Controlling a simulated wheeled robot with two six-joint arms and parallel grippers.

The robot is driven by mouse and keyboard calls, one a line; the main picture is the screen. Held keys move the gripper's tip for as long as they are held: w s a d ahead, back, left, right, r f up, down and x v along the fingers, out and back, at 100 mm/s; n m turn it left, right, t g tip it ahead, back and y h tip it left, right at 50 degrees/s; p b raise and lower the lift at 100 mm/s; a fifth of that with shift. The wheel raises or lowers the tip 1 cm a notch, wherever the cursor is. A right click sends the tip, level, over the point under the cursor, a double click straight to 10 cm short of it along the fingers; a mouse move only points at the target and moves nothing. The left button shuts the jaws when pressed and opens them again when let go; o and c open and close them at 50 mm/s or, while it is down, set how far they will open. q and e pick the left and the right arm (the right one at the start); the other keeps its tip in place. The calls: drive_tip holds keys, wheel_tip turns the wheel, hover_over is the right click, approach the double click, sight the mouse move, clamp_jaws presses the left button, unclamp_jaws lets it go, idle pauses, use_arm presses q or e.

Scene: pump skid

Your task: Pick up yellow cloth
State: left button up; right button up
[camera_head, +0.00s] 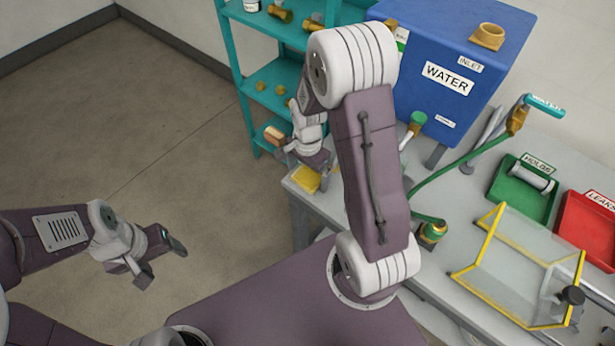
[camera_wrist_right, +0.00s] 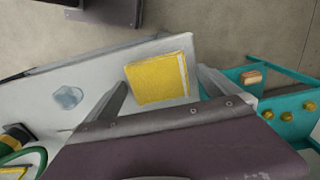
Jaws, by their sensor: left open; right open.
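The yellow cloth (camera_head: 306,179) lies folded at the left end of the grey bench (camera_head: 436,215), near its edge. In the right wrist view the yellow cloth (camera_wrist_right: 155,78) shows as a flat square between my fingers. My right gripper (camera_head: 300,160) is open and empty above the cloth, partly covering it in the head view. The right wrist view shows its two fingers (camera_wrist_right: 162,92) either side of the cloth, apart from it as far as I can tell. My left gripper (camera_head: 163,262) is open and empty over the floor at the lower left.
A teal shelf (camera_head: 252,70) with brass fittings stands behind the bench's left end. A blue water tank (camera_head: 430,75), a green hose (camera_head: 455,168), a green tray (camera_head: 510,190), a red tray (camera_head: 585,240) and a yellow-edged clear guard (camera_head: 525,260) occupy the bench.

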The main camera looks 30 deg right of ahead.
sight(309, 175)
drive_tip(key=shift+s+r, duration=0.1)
drive_tip(key=c, duration=1.4)
drive_tip(key=shift+r, duration=0.1)
wheel_tip(309, 175, up, 4)
drive_tip(key=shift+d+r, duration=0.15)
drive_tip(key=shift+r, duration=0.05)
drive_tip(key=s+d+r, duration=0.4)
drive_tip(key=s+d, duration=0.1)
drive_tip(key=s+d+r, duration=0.2)
drive_tip(key=s, duration=0.1)
drive_tip(key=shift+s+d+r+p, duration=0.2)
drive_tip(key=shift+d+r+p, duration=0.05)
drive_tip(key=shift+d+p, duration=0.1)
